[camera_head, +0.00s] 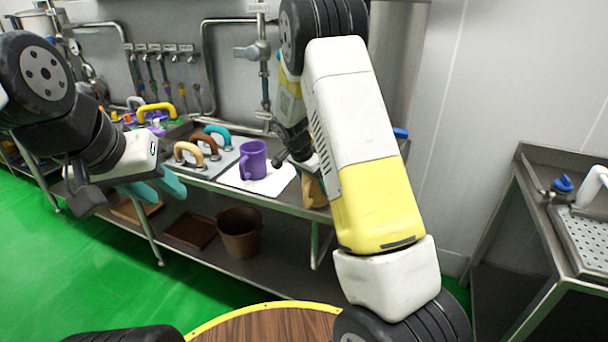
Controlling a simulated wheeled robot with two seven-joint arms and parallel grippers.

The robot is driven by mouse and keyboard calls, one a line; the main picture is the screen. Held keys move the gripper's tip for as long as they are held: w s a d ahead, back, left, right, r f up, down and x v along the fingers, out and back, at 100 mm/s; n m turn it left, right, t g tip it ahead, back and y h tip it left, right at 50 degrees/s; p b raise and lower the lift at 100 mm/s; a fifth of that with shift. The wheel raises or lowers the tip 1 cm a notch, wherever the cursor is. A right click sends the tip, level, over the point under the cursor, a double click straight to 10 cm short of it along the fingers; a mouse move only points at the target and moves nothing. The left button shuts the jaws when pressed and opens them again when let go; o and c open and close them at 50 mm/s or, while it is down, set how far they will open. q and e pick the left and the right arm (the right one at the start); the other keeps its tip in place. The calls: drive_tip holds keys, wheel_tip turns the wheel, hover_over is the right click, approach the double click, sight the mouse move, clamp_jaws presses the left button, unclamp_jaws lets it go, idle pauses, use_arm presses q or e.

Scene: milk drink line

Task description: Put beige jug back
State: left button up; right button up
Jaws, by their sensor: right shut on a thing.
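A tan-beige jug (313,191) shows in part at the right end of the steel counter, mostly hidden behind my right arm. My right gripper (305,165) is at the jug and shut on it. Its fingertips are largely hidden, and I cannot tell whether the jug touches the counter. A purple jug (253,160) stands upright on a white mat (283,180) just left of it.
Beige, brown and teal handles (205,145) stand on a grey board left of the purple jug. Pipes run along the wall behind. A brown bucket (239,233) and a tray (190,230) are on the lower shelf. A round wooden table (265,325) is close in front.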

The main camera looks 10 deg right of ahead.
drive_tip(key=shift+f, duration=0.1)
drive_tip(key=o, duration=2)
drive_tip(key=shift+a+r, duration=0.15)
drive_tip(key=shift+r, duration=0.3)
drive_tip(key=v, duration=1.1)
drive_tip(key=s+d+r+n+t+y, duration=0.1)
drive_tip(key=s+r+n+y, duration=0.15)
drive_tip(key=s+r, duration=0.4)
drive_tip(key=s+r+n+y, duration=0.2)
drive_tip(key=s+r+n, duration=0.15)
drive_tip(key=s, duration=0.55)
drive_tip(key=s+r+n+t, duration=0.1)
drive_tip(key=s+n, duration=0.1)
drive_tip(key=s, duration=0.3)
drive_tip(key=s+a+r+n+t+y, duration=0.1)
drive_tip(key=s+n, duration=0.1)
drive_tip(key=s, duration=0.3)
drive_tip(key=s+r+n, duration=0.1)
drive_tip(key=s+n, duration=0.1)
drive_tip(key=s, duration=0.3)
drive_tip(key=shift+a+r+t, duration=0.1)
drive_tip(key=shift+a+t, duration=0.05)
drive_tip(key=shift+t, duration=0.25)
